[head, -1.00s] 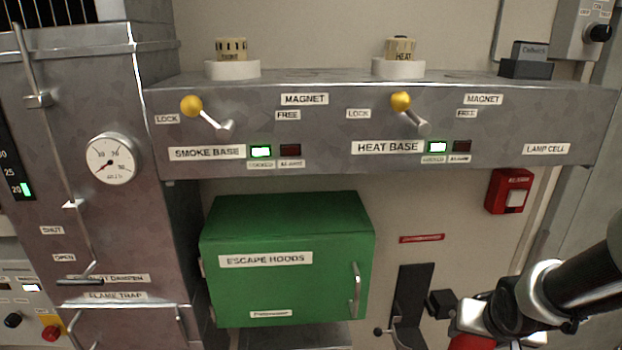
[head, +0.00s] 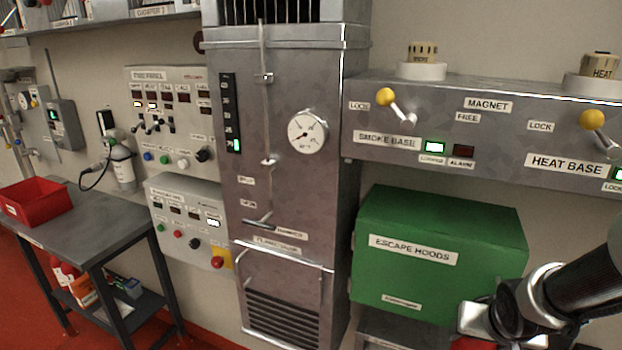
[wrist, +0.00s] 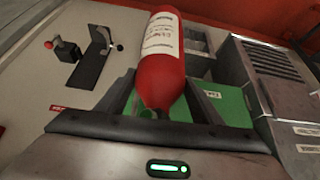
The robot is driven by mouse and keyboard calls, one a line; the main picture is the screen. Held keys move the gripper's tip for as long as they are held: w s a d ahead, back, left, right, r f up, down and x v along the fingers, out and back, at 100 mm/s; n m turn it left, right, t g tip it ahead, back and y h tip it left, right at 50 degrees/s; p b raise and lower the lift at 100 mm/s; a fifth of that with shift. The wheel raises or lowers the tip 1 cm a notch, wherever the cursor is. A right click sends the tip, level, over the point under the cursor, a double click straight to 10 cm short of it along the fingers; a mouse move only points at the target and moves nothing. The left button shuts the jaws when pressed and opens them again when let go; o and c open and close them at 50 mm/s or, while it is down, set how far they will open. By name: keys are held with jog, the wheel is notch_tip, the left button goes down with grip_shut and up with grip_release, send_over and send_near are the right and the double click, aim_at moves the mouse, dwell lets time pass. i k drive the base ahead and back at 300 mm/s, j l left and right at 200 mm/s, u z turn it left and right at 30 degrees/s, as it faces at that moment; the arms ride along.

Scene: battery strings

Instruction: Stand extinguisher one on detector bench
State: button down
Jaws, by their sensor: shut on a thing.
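My gripper (wrist: 162,88) is shut on a red extinguisher (wrist: 160,75) with a white label, whose number I cannot read. A finger stands on each side of it in the wrist view. In the head view my gripper (head: 480,320) is at the lower right, in front of the green cabinet, and only a sliver of red (head: 470,343) shows below it. A grey bench (head: 100,222) stands at the left, apart from my gripper. A metal console (head: 440,118) marked smoke base and heat base carries round detectors at the upper right. No detector bench label is readable.
A red bin (head: 35,203) sits on the bench's left part; the front right of its top is clear. Its lower shelf (head: 135,303) holds several items. The metal flame trap column (head: 285,180) and green escape hoods cabinet (head: 440,255) stand between bench and gripper.

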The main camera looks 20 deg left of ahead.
aim_at(80, 235)
jog(key=j+u, duration=0.45)
jog(key=u, duration=0.25)
jog(key=i+j+u, duration=0.4)
jog(key=j, duration=0.15)
jog(key=i+j+u, duration=0.25)
jog(key=j+u, duration=0.2)
jog(key=i+j+u, duration=0.15)
jog(key=i+j, duration=0.8)
jog(key=j, duration=0.15)
jog(key=i+j, duration=0.1)
jog(key=i, duration=0.45)
jog(key=i+j, duration=0.1)
jog(key=i, duration=0.45)
